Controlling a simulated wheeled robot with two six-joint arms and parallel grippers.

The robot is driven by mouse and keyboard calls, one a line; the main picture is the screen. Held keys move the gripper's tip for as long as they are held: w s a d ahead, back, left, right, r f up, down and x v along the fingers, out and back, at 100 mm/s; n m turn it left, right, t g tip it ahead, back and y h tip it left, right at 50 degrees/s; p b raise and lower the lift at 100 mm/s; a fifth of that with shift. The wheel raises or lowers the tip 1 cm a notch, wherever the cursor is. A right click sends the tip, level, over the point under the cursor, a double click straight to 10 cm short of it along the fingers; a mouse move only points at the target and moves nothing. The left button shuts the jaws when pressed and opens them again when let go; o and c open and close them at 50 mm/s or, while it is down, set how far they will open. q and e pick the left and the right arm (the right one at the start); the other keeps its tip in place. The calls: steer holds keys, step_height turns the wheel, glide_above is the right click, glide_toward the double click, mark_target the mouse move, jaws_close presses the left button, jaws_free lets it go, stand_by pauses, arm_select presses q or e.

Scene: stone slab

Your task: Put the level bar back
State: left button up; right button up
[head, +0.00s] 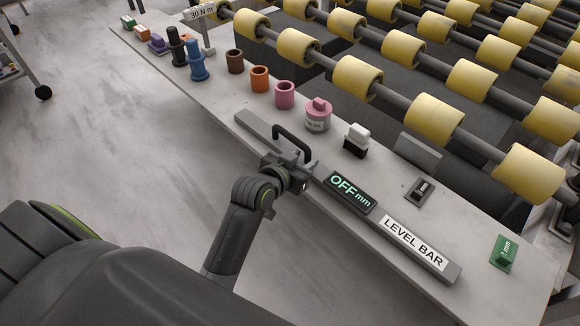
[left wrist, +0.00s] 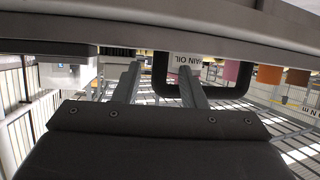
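The level bar (head: 318,179) is a long grey bar with a black handle (head: 291,135), a display reading "OFF mm" (head: 350,191) and a white "LEVEL BAR" label (head: 412,243). It appears to lie along the near edge of the stone slab (head: 225,88). My left gripper (head: 298,168) is at the handle, on the near side of the bar. In the left wrist view my left gripper (left wrist: 160,72) has its fingers apart, with one post of the black handle (left wrist: 205,93) showing between them. Contact with the post cannot be told. My right gripper is not in view.
Brown (head: 235,61), orange (head: 260,79) and pink (head: 284,95) cups stand behind the bar, with a pink-topped jar (head: 318,115) and a black-and-white block (head: 356,140). A green block (head: 503,253) is at right. Yellow rollers (head: 430,121) run beyond the slab.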

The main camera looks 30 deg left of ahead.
arm_select(q)
steer(key=v, duration=1.1)
steer(key=shift+s, duration=0.15)
steer(key=s+a+f+n+g+y, duration=0.1)
steer(key=s+a+f+g, duration=0.15)
steer(key=f, duration=1.35)
steer(key=s+a+f+n+g+y, duration=0.1)
steer(key=s+a+f+g, duration=0.15)
steer(key=f, duration=1.35)
steer(key=s+a+f+g, duration=0.1)
steer(key=s+f+g, duration=0.1)
steer(key=s+f, duration=0.4)
steer(key=s+a+f+g, duration=0.1)
steer(key=s+f+g, duration=0.1)
steer(key=s+f, duration=0.5)
steer(key=s+a+f+g+y, duration=0.1)
steer(key=s+f, duration=0.5)
steer(key=s, duration=1)
steer(key=shift+a+f+g, duration=0.3)
steer(key=shift+a+g, duration=0.25)
steer(key=shift+g, duration=0.45)
